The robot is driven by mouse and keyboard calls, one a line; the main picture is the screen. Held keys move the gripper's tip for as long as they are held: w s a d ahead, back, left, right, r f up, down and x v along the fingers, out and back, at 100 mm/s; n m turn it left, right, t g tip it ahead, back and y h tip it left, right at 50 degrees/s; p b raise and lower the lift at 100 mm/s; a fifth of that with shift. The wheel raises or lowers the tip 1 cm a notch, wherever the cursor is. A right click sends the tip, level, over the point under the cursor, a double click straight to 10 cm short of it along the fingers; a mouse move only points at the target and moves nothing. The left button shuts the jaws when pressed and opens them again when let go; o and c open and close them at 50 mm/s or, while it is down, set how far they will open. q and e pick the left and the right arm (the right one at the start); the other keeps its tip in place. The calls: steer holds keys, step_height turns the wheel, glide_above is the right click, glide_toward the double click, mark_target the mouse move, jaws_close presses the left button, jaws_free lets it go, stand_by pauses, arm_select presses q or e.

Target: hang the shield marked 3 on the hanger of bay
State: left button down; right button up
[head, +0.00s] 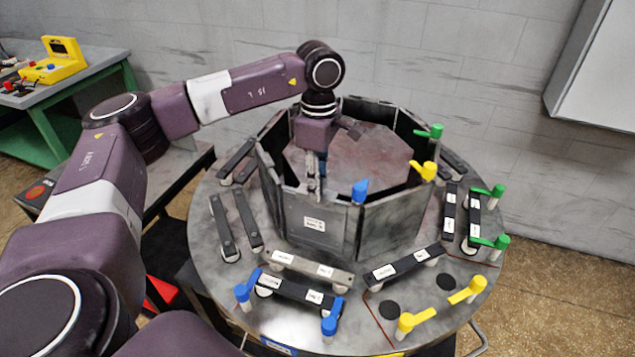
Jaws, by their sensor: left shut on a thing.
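My left gripper (317,180) points down at the front of the octagonal ring of grey panels. It is shut on the upper edge of a grey shield panel (300,235), which stands upright at the ring's front left. A white label shows on this panel, but its print is too small to read, so I cannot tell if it is marked 3. A blue hanger lever (360,191) stands at the top, just right of the panel. I cannot tell whether the panel touches its hanger. My right gripper is not in view.
The round grey table (210,270) carries labelled dark bars, with blue (243,294), yellow (404,323) and green (501,242) levers around its rim. Yellow (425,170) and green (434,131) levers also top the ring. A green workbench (100,66) stands back left.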

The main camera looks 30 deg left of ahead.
arm_select(q)
steer(key=c, duration=1.6)
jaws_free()
step_height(320, 180, up, 12)
steer(key=shift+w+r, duration=0.1)
